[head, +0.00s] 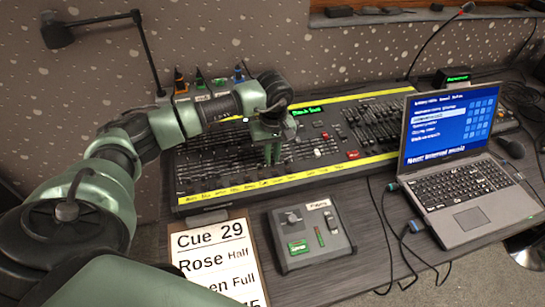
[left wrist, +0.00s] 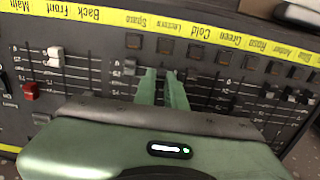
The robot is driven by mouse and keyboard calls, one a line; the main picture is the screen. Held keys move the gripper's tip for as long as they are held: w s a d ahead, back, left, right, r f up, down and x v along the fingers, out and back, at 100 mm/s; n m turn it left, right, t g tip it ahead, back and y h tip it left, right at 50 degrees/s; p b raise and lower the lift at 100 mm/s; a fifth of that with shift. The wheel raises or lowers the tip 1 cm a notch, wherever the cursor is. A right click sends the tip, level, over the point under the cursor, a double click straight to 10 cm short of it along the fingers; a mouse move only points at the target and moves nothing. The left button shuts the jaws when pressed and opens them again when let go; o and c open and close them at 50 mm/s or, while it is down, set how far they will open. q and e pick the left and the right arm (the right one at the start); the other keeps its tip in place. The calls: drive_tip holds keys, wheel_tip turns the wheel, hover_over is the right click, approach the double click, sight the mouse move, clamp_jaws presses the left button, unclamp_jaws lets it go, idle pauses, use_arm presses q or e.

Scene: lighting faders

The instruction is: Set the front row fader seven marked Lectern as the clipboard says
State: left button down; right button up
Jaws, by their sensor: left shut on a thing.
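My left gripper (head: 272,152) reaches down onto the lower part of the lighting desk (head: 340,113). In the left wrist view its two fingers (left wrist: 163,78) are close together at the column in line with the yellow-strip label Lectern (left wrist: 173,27). They are shut on that fader's cap, which the fingertips mostly hide; its exact setting cannot be read. The clipboard sheet (head: 212,262) at the front reads "Cue 29", "Rose Half", "...en Full", with a partly cut line below ending in what looks like "45". No Lectern line is readable. My right gripper is not in view.
A small grey control box (head: 310,235) sits before the desk. An open laptop (head: 455,160) and cables stand at the right. A lamp (head: 57,32) rises at the left.

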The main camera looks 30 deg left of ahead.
use_arm(q)
drive_tip(key=shift+w+a+r+b, duration=0.2)
drive_tip(key=shift+w+a+b, duration=0.6)
drive_tip(key=shift+w+a, duration=0.55)
drive_tip(key=shift+s+a, duration=0.1)
drive_tip(key=shift+s, duration=0.05)
drive_tip(key=c, duration=1.7)
unclamp_jaws()
drive_tip(key=shift+r+p, duration=0.85)
drive_tip(key=shift+r, duration=0.45)
